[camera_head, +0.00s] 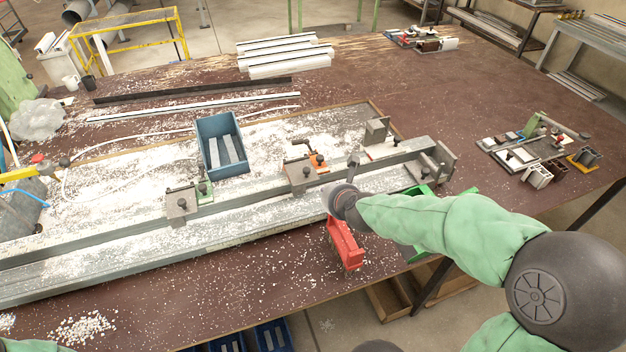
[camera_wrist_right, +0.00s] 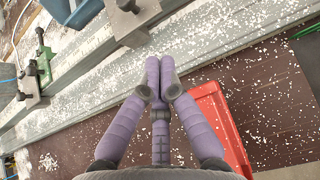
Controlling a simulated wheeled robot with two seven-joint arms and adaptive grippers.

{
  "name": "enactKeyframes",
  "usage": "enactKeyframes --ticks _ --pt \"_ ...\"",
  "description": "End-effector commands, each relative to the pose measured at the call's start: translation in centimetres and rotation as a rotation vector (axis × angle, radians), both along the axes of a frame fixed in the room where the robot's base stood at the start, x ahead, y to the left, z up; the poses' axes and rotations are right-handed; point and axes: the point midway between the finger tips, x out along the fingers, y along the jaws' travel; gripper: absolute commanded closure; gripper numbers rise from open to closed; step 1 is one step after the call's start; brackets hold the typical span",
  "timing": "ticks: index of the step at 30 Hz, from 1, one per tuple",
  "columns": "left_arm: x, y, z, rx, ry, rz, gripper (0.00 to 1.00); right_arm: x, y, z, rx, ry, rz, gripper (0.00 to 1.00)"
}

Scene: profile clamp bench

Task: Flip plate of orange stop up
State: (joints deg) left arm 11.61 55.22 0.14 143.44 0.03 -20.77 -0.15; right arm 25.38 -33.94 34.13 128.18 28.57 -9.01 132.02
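The orange stop (camera_head: 301,172) sits on the long grey rail, a grey block and plate with dark knobs and small orange parts. Whether its plate is up or down I cannot tell for certain. In the right wrist view, a grey stop with a black knob (camera_wrist_right: 131,14) stands at the top, just beyond my fingertips; its orange parts do not show there. My right gripper (camera_head: 332,197) is right of and nearer than the orange stop. In the wrist view its purple fingers (camera_wrist_right: 160,66) are together, with nothing seen between them. My left gripper is out of view.
A green stop (camera_head: 182,202) sits further left on the rail (camera_head: 95,233). A blue bin (camera_head: 204,130) stands behind the rail. A red bin (camera_head: 345,246) lies below my right gripper. White chips cover much of the bench. Stacked white profiles (camera_head: 285,55) lie at the back.

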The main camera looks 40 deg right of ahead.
Motion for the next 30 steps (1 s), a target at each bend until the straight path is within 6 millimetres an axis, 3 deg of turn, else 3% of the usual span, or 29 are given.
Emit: enactKeyframes --ticks 11,24,30 --pt "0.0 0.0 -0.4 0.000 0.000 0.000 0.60 0.6 -0.2 -0.7 0.000 0.002 0.001 1.00" --pt "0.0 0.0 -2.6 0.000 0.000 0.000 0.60 5.7 -1.7 -5.0 0.000 0.002 0.001 1.00" --pt "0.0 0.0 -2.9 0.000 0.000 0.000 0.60 7.0 -2.2 -6.0 0.001 0.001 0.001 1.00"
